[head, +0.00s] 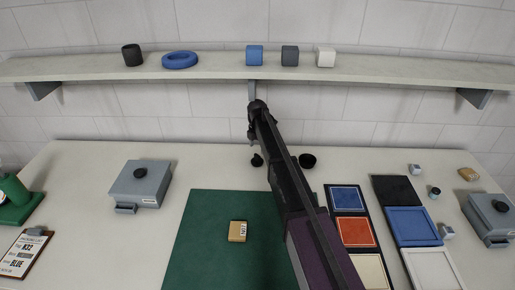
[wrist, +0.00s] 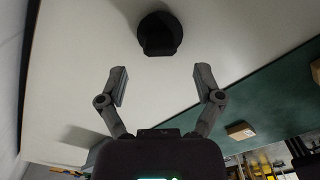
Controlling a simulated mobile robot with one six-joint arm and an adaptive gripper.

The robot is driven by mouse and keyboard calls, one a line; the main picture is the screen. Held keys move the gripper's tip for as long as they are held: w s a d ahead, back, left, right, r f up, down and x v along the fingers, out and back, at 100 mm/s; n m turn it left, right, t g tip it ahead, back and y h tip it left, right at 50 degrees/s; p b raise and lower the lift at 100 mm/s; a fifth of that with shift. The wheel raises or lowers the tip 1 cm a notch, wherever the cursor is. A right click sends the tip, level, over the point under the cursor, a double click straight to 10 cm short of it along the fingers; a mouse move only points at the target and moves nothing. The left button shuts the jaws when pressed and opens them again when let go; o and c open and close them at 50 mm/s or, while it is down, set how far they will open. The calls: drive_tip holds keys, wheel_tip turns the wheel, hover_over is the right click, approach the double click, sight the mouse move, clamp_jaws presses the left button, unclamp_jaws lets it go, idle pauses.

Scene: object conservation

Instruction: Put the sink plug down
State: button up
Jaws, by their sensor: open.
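My gripper (wrist: 160,88) is open, with its two grey fingers spread apart and nothing between them. A dark round piece with a squared block on it, likely the sink plug (wrist: 160,33), rests on the pale worktop beyond the fingertips in the wrist view. It is apart from both fingers. In the head view, a small black piece (head: 257,160) and a black round cup-like piece (head: 307,160) stand on the worktop on either side of my arm. I cannot tell which one the wrist view shows. My gripper (head: 257,110) is above the worktop near the wall, its fingers unclear.
A shelf (head: 215,67) with several small items runs along the wall above. A green mat (head: 205,240) bears a tan labelled block (head: 237,231). A grey box (head: 140,185) stands left; coloured trays (head: 408,225) lie right.

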sight(257, 155)
wheel_tip(257, 155, up, 8)
drive_tip(key=p, duration=0.7)
drive_tip(key=shift+f, duration=0.15)
idle(0.7)
drive_tip(key=s+d+m, duration=0.7)
drive_tip(key=s+m, duration=0.2)
drive_tip(key=s, duration=0.2)
drive_tip(key=s+d+m, duration=0.6)
drive_tip(key=s+m, duration=0.3)
drive_tip(key=s, duration=0.2)
drive_tip(key=s+d+m, duration=0.7)
drive_tip(key=s+m, duration=0.2)
drive_tip(key=s, duration=0.2)
drive_tip(key=shift+s+d, duration=0.35)
